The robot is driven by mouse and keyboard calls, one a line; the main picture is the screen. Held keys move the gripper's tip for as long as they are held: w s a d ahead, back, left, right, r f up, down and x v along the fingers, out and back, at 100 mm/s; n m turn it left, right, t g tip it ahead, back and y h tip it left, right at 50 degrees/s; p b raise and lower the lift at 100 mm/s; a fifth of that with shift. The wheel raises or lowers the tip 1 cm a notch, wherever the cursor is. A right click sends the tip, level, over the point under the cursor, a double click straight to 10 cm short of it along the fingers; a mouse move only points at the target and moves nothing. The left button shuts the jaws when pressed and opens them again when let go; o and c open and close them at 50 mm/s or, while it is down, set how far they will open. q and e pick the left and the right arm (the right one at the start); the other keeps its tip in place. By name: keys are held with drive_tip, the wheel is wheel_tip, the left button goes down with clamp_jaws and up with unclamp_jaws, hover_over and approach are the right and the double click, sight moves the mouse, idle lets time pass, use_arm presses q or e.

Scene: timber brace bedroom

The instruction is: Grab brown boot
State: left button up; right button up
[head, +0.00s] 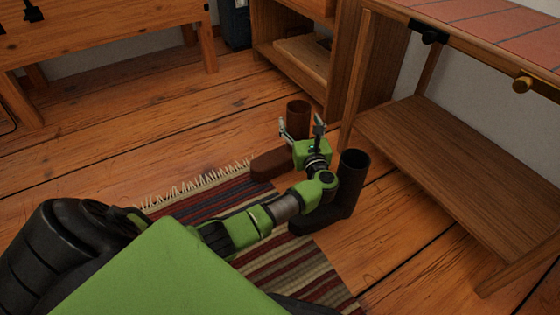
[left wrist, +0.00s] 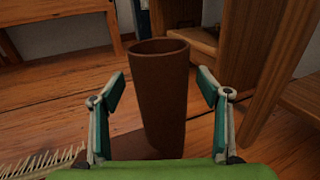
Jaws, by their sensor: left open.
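The brown boot (head: 297,117) stands upright on the plank floor, its foot pointing left over the fringed end of the rug. My left gripper (head: 301,126) is open in front of the boot's shaft. In the left wrist view the brown boot (left wrist: 161,95) stands between the two open fingers of my left gripper (left wrist: 162,95), with a gap on each side. The lower part of the boot is hidden by the gripper's green body. My right gripper is not in view.
A darker boot (head: 352,175) stands upright close to the right of my left arm. A striped rug (head: 300,265) lies under the arm. A wooden shelf unit (head: 345,60) and a low-shelved table (head: 450,165) stand behind and right. Floor at left (head: 120,150) is clear.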

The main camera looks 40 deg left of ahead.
use_arm(q)
drive_tip(key=shift+b+x, duration=0.35)
drive_tip(key=shift+x, duration=0.7)
clamp_jaws()
drive_tip(key=shift+r, duration=0.1)
